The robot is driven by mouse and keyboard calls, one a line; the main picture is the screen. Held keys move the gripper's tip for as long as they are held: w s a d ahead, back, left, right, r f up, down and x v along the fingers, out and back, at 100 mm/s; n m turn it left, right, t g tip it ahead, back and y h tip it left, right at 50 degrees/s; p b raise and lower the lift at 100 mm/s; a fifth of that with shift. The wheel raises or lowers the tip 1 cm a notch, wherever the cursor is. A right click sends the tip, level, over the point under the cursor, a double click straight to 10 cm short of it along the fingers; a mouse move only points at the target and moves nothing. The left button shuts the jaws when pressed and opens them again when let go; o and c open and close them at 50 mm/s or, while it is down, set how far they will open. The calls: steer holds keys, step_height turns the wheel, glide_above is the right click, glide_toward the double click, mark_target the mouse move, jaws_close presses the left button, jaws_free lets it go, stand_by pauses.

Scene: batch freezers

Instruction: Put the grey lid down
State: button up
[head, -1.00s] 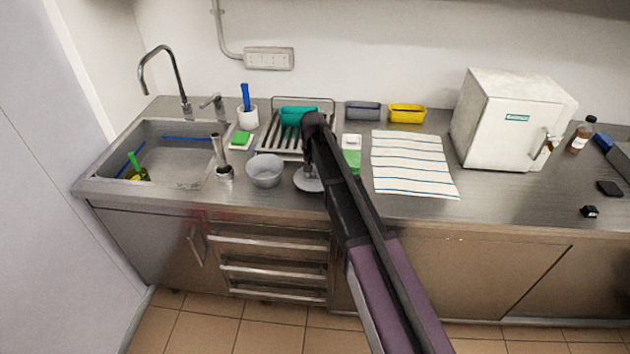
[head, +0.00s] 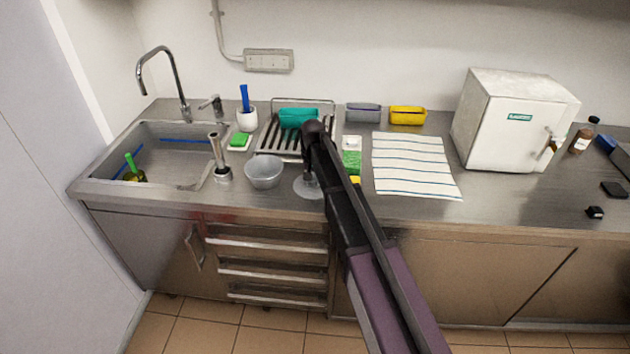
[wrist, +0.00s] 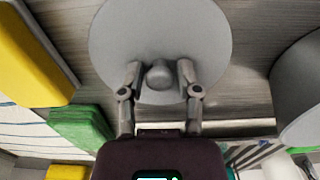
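The grey lid (head: 306,189) appears to lie flat on the steel counter, right of the grey bowl (head: 263,172). In the wrist view the round lid (wrist: 205,35) is in front of my gripper (wrist: 160,68), with its knob (wrist: 159,75) between the two fingers. A narrow gap shows on each side of the knob, so my gripper is open around it and not clamped. In the head view my arm covers the lid's right part, and the fingers are hard to make out. The bowl's edge also shows at the right of the wrist view (wrist: 300,95).
A drying rack (head: 268,142) with a teal tub (head: 298,117) stands behind. A green sponge (head: 352,162) and a striped towel (head: 412,165) are to the right. The sink (head: 160,155) is left, and a white box-shaped appliance (head: 507,125) stands farther right.

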steer(key=shift+o, duration=0.2)
steer(key=shift+r, duration=0.2)
step_height(320, 180, up, 12)
steer(key=p, duration=1.2)
stand_by(0.9)
steer(key=s+d, duration=2.3)
steer(key=s, duration=0.2)
steer(key=shift+s+d, duration=0.3)
steer(key=shift+s, duration=0.1)
steer(key=shift+f, duration=0.1)
